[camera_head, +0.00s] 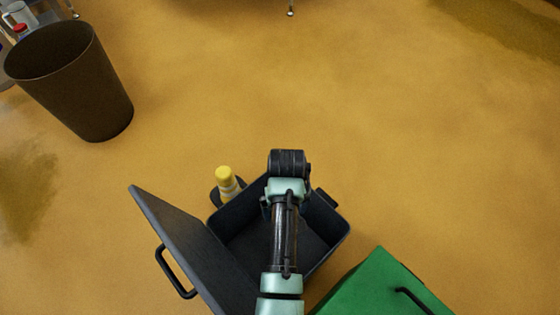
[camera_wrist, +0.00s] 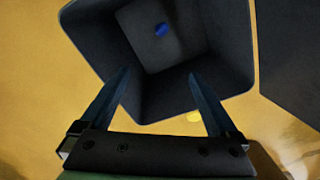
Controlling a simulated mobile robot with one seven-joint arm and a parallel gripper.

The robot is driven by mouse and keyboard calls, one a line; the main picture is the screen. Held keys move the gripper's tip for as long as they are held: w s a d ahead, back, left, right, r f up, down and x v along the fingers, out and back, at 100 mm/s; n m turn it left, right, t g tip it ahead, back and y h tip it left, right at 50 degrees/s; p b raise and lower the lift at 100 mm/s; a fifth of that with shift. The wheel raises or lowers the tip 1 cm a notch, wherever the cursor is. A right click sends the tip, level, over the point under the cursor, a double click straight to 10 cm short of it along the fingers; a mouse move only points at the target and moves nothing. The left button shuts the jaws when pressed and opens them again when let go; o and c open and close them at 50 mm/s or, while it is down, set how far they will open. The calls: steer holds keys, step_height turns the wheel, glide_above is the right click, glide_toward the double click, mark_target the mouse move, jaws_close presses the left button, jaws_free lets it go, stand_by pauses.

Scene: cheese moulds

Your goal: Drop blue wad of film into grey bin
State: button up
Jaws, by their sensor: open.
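The grey bin (camera_head: 335,240) stands on the floor below my arm, with its lid (camera_head: 185,240) swung open to the left. In the wrist view the open grey bin (camera_wrist: 220,60) fills the upper middle. The blue wad of film (camera_wrist: 161,30) is inside it, against the bin's floor; I cannot tell whether it rests or is still falling. My gripper (camera_wrist: 160,74) is open and empty, pointing down over the bin, its fingers apart. In the head view my wrist hides the fingers and part of the bin's inside, and the wad is not visible there.
A yellow-capped bottle (camera_head: 227,183) stands at the bin's far left side. A green lidded bin (camera_head: 375,290) with a black handle is close at the lower right. A dark brown bin (camera_head: 75,85) stands at the upper left.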

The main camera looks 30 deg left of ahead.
step_height(320, 180, up, 5)
steer(key=shift+p, duration=0.8)
